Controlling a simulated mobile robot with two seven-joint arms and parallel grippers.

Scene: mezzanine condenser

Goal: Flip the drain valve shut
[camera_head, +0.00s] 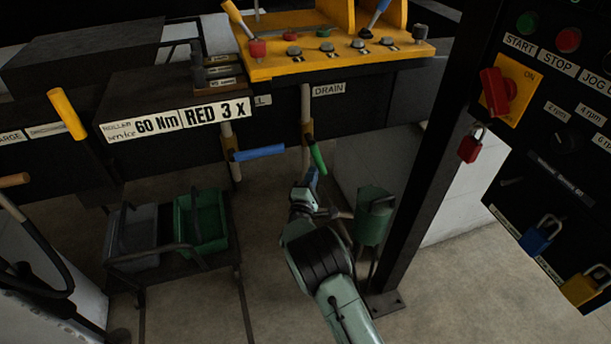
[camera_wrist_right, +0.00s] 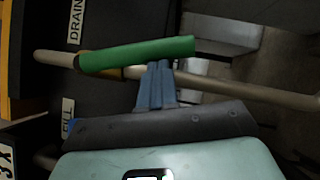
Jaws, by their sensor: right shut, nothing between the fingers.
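The drain valve's green lever (camera_head: 317,157) sits on the pale pipe (camera_head: 306,104) below the DRAIN label (camera_head: 328,90). It slants down and to the right, at an angle to the pipe. In the right wrist view the green lever (camera_wrist_right: 140,55) crosses above the pale pipe (camera_wrist_right: 230,87), fixed at a yellow valve body. My right gripper (camera_head: 310,178) is shut and empty, just below the lever. In the wrist view its blue fingertips (camera_wrist_right: 159,66) are at the lever's lower edge; I cannot tell if they touch. My left gripper is not in view.
A blue lever (camera_head: 258,153) sticks out from the neighbouring pipe, left of the drain pipe. A dark post (camera_head: 428,160) and a green canister (camera_head: 373,215) stand right of my arm. A cart with a green bin (camera_head: 201,222) stands left. The floor between is clear.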

